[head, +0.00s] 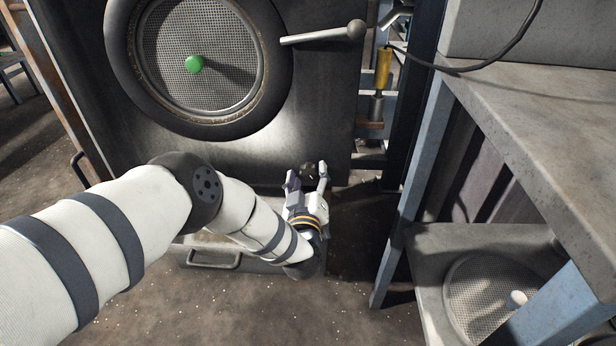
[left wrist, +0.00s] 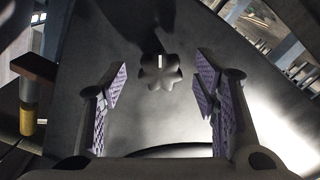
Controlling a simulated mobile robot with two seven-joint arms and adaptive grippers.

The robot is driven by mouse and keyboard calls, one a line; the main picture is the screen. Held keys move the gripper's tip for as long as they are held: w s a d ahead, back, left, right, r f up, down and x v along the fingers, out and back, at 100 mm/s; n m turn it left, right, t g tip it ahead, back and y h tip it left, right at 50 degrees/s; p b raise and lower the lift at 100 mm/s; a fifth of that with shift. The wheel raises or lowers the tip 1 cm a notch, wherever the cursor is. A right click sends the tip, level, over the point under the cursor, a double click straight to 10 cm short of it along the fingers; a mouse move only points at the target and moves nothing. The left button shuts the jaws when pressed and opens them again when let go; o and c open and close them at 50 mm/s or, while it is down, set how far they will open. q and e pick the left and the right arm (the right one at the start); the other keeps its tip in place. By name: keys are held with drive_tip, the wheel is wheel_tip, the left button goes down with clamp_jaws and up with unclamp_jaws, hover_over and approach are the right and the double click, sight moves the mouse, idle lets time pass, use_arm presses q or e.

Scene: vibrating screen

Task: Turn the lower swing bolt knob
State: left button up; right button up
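The lower swing bolt knob (left wrist: 160,71) is a dark, star-shaped knob with a pale mark at its centre, on the grey metal face in the left wrist view. In the head view it is a small dark shape (head: 308,171) low on the machine front, partly hidden by my gripper. My left gripper (head: 307,176) is open, with one finger on each side of the knob's direction. In the left wrist view its purple-padded fingers (left wrist: 161,88) are wide apart, with visible gaps to the knob. I cannot tell how far the knob lies beyond the fingertips. My right gripper is not in view.
A round mesh port (head: 215,85) with a green knob (head: 193,64) is above my arm. A ball-ended lever (head: 330,34) juts right. A yellow cylinder (head: 383,68) stands beside the machine. A grey shelf unit (head: 530,85) holds a mesh screen (head: 480,295) at right.

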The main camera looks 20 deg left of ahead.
use_arm(q)
drive_tip(key=v, duration=1.2)
